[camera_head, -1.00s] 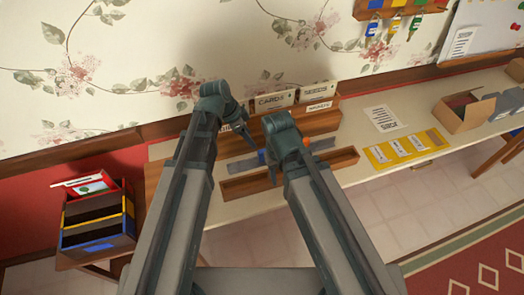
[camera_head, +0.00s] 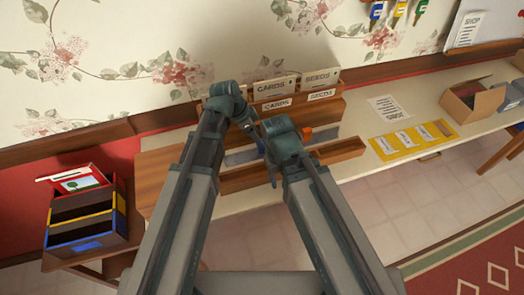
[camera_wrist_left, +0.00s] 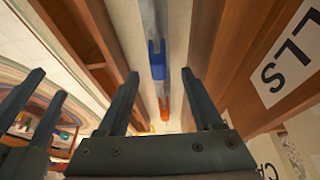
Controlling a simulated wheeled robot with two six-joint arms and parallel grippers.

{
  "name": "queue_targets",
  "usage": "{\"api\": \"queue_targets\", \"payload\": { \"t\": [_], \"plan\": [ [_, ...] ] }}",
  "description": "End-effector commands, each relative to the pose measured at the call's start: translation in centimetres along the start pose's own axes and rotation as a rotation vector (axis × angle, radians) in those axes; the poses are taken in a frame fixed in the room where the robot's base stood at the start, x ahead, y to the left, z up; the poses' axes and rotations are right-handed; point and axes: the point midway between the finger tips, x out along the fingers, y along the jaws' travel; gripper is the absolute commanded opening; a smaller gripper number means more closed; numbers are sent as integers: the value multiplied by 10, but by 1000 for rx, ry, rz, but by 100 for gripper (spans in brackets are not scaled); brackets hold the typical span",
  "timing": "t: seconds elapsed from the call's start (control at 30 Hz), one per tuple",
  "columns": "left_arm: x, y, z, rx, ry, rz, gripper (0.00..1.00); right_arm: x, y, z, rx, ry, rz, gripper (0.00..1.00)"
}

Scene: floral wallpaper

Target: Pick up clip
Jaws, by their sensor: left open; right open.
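A blue clip (camera_wrist_left: 157,60) sits on a grey rail (camera_wrist_left: 163,90) between brown wooden ledges in the left wrist view. An orange clip (camera_wrist_left: 164,105) is further along the same rail; it also shows in the head view (camera_head: 306,134). My left gripper (camera_wrist_left: 160,73) is open and empty, its two fingers to either side of the rail in the picture. In the head view, my left gripper (camera_head: 254,134) is above the rail area. My right gripper (camera_head: 271,172) is open, lower and close beside it. The grippers mostly hide the blue clip in the head view.
A wooden trough (camera_head: 340,151) runs in front. A yellow card strip (camera_head: 415,139) and a cardboard box (camera_head: 470,100) are on the right. A coloured organiser (camera_head: 85,215) is at left.

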Motion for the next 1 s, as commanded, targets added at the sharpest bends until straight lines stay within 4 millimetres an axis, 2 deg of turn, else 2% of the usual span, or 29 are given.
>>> {"api": "queue_targets", "payload": {
  "t": [0.33, 0.7, 1.0],
  "plan": [
    [11, 0, 1, 0, 0, 0, 68, 10, -1, -1, 0, 0, 0, 50],
    [54, 2, 4, 0, 0, 1, 68, 51, -5, -3, 0, 0, 0, 50],
    [54, 2, 2, 0, 0, 0, 68, 51, -5, -3, 0, 0, 0, 50]
  ]
}}
